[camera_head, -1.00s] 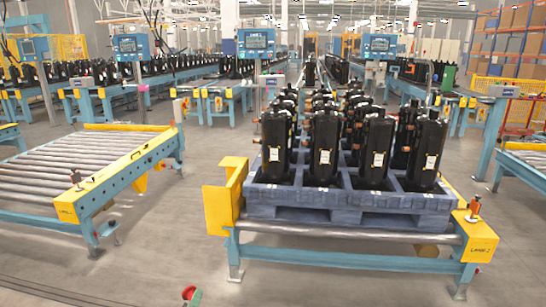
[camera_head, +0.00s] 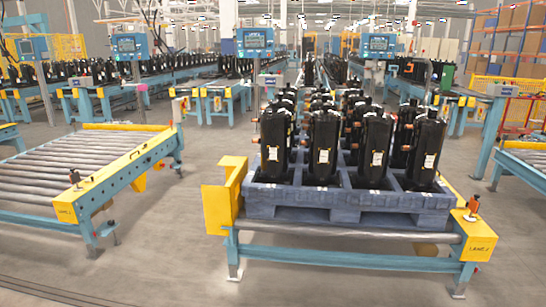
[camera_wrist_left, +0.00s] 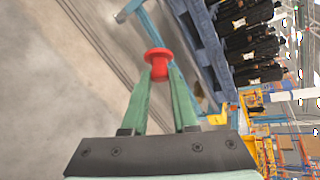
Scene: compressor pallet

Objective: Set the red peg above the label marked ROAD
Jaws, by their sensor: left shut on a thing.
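In the left wrist view my left gripper (camera_wrist_left: 159,80) is shut on a red peg (camera_wrist_left: 157,57), a short piece with a wide round flange, held between the two green fingertips. The peg and this gripper are out of the head view. I cannot find a label that reads ROAD. The yellow corner block (camera_head: 477,238) at the front right of the pallet stand bears small dark lettering, too small to read surely. An orange peg (camera_head: 473,204) stands on that block. My right gripper is not in view.
A blue pallet (camera_head: 347,206) with several black compressors (camera_head: 321,147) rests on the teal stand (camera_head: 345,259).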

